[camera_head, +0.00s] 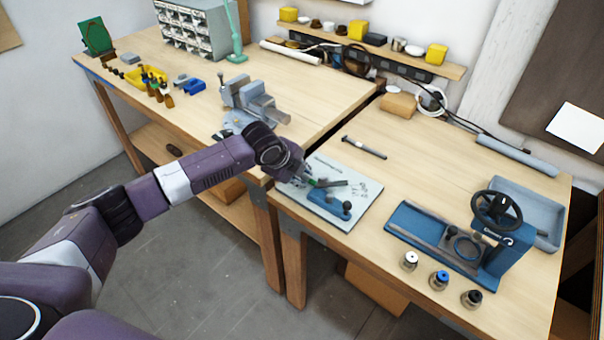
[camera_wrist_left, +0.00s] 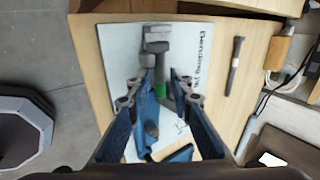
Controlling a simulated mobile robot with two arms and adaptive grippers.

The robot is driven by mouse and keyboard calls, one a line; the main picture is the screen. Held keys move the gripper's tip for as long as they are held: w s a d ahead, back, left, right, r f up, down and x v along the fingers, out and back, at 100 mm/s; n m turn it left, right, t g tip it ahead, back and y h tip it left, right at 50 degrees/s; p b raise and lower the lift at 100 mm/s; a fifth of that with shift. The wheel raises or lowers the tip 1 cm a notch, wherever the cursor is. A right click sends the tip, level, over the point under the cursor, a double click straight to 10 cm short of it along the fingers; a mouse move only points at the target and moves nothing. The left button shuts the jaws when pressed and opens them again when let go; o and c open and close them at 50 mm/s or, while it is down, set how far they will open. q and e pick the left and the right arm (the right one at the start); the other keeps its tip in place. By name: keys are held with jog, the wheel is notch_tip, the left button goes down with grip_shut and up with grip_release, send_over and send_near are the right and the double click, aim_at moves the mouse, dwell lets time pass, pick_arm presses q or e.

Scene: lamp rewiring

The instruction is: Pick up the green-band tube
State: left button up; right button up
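The green-band tube (camera_head: 333,183) is a short dark grey tube with a green band at its left end. It lies by the blue bending jig (camera_head: 330,203) on a white printed sheet (camera_head: 368,204). My left gripper (camera_head: 309,181) is low over the sheet, at the tube's green end. The view does not show clearly whether either finger touches the tube. My right gripper is not in view.
A dark rod-like tool (camera_head: 364,147) lies behind the sheet. A grey vise (camera_head: 254,102) stands on the left table. A blue fixture with a black handwheel (camera_head: 496,210) stands at right, with several small jars in front. Bare tabletop lies between the sheet and fixture.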

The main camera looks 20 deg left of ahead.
pick_arm(q)
jog(key=shift+w+d+f, duration=0.1)
jog(key=shift+w+f, duration=0.15)
jog(key=shift+f, duration=0.2)
grip_shut()
jog(key=shift+r, duration=0.15)
